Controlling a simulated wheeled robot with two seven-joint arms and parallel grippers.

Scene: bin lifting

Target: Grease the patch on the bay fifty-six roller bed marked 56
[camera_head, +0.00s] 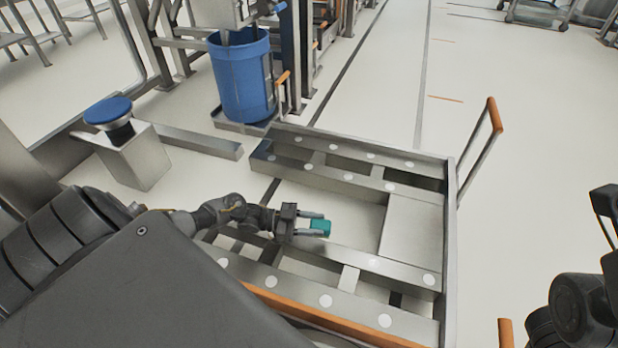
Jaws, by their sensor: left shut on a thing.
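My left gripper (304,222) reaches in from the left and is shut on a small teal block (321,228), held between its fingertips. The gripper and block are over the inside of a low grey metal frame (450,255) with lengthwise rails, which may be the roller bed. Several pale round spots (325,301) line its rails. I can read no number 56, and no grease patch is clearly told apart from the spots. My right arm shows in part at the right edge; its gripper is not seen.
A blue bin (240,80) stands behind the frame, beside metal posts. A blue-topped round item (108,112) sits on a grey pedestal (135,158) at the left. An orange-topped handle (494,115) rises at the frame's right side.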

